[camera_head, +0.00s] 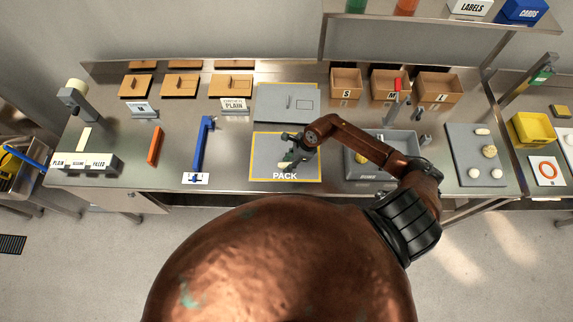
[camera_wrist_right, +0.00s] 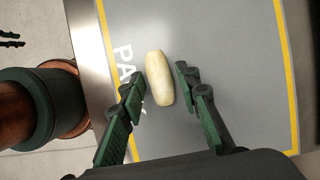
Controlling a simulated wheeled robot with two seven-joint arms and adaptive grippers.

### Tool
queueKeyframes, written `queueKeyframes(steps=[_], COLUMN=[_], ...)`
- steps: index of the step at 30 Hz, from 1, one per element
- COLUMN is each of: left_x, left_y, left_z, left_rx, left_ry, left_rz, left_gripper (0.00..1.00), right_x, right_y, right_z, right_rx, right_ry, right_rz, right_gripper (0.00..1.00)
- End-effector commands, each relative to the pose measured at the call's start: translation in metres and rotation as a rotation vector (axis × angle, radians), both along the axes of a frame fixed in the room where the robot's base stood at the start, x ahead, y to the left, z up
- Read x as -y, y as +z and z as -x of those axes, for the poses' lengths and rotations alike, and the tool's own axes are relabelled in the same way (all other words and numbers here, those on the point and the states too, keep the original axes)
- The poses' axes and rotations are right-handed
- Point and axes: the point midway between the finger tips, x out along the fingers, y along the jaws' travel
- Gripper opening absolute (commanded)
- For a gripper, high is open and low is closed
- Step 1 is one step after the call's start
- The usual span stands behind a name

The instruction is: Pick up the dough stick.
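The dough stick (camera_wrist_right: 159,78) is a pale, rounded roll lying on the grey PACK mat (camera_wrist_right: 215,45), close to the lettering. My right gripper (camera_wrist_right: 154,83) is open above it in the right wrist view, one finger on each side. I see no clear grip on the roll. In the head view my right gripper (camera_head: 292,152) is over the PACK mat (camera_head: 262,150) and partly hides the roll.
A grey bin (camera_head: 375,178) stands right of the mat, under my right forearm. A blue-handled tool (camera_head: 203,145) and an orange bar (camera_head: 155,146) lie to the left. A grey tray (camera_head: 468,158) with dough pieces is at right. Cardboard boxes (camera_head: 346,83) stand behind.

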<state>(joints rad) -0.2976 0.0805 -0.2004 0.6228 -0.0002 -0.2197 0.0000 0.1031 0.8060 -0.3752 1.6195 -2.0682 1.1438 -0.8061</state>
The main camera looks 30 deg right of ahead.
Motion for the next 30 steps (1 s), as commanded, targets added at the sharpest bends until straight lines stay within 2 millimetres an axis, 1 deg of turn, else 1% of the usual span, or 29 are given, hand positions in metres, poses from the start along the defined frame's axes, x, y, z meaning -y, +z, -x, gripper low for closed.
queueKeyframes(steps=[1,5,12,18,23,26,29,30], left_x=[0.0,-0.001,0.0,0.0,0.0,0.0,0.0,0.0], left_y=[0.0,-0.001,-0.001,0.0,-0.002,-0.006,-0.013,-0.017], left_z=[0.005,0.012,0.01,0.003,0.001,0.001,0.001,0.002], left_rx=[-0.007,-0.016,-0.013,-0.004,-0.001,-0.001,-0.002,-0.003], left_ry=[0.001,0.003,0.002,0.001,0.001,0.001,0.001,0.001], left_rz=[-0.001,-0.001,0.0,0.0,0.0,0.0,0.0,0.0], left_gripper=[0.26,0.26,0.26,0.26,0.26,0.26,0.26,0.26], right_x=[0.0,0.0,0.0,0.0,0.001,0.001,0.001,0.003], right_y=[0.0,0.0,0.0,0.0,0.004,0.011,0.025,0.033], right_z=[0.0,0.0,0.0,0.0,-0.001,-0.001,-0.001,0.001], right_rx=[0.0,0.0,0.0,0.0,0.001,0.003,0.005,0.004], right_ry=[0.0,0.0,0.0,0.0,0.001,0.001,0.004,0.004], right_rz=[0.0,0.0,0.0,0.0,0.001,0.0,0.003,0.005], right_gripper=[0.26,0.17,0.0,0.0,0.0,0.0,0.0,0.0])
